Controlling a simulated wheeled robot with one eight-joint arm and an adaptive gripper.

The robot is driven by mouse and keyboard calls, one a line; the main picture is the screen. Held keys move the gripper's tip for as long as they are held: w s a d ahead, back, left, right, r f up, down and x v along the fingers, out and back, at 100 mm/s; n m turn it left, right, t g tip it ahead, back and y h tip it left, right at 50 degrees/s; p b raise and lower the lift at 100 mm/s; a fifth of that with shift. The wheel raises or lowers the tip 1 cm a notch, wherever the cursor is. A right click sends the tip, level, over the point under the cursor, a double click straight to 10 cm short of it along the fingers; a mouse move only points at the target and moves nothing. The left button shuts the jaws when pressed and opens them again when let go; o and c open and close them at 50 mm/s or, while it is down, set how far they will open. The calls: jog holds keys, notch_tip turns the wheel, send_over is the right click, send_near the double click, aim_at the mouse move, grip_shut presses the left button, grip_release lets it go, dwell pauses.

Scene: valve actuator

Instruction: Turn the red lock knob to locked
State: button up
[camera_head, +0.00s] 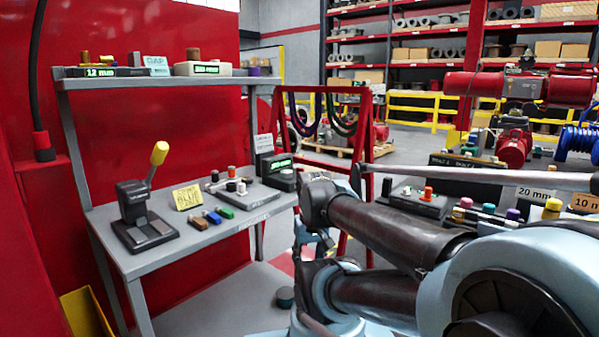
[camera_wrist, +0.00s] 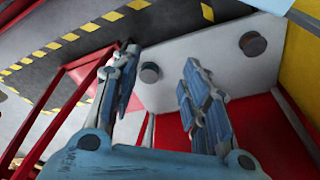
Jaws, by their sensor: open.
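My gripper (camera_wrist: 160,75) is open in the wrist view, with nothing between its two fingers. Beyond the fingers is a pale plate (camera_wrist: 205,62) with dark round studs on it. No red knob shows in the wrist view. In the head view, a small red-topped knob (camera_head: 231,171) stands among small parts on a grey plate on the left bench. An orange-red knob (camera_head: 428,193) stands on a dark box at the right. I cannot tell which, if either, is the lock knob. My arm crosses the lower right and hides part of the scene.
The left bench (camera_head: 180,262) holds a yellow-handled lever (camera_head: 157,160), a yellow sign (camera_head: 187,198) and small coloured blocks. A red frame (camera_head: 366,130) with hanging cables stands behind. In the wrist view, red bars are at left and a red panel (camera_wrist: 250,130) lies below the plate.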

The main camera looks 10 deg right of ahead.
jog(key=w+d+r+n+g, duration=0.1)
jog(key=w+r+n, duration=0.1)
jog(key=w+r, duration=0.7)
jog(key=w+d+r+n, duration=0.1)
jog(key=w+r, duration=0.7)
jog(key=r, duration=0.4)
notch_tip(320, 180, up, 13)
jog(key=n+g, duration=0.1)
jog(key=n, duration=0.3)
send_over(300, 168)
jog(key=f, duration=1.7)
jog(key=shift+w, duration=0.25)
grip_shut()
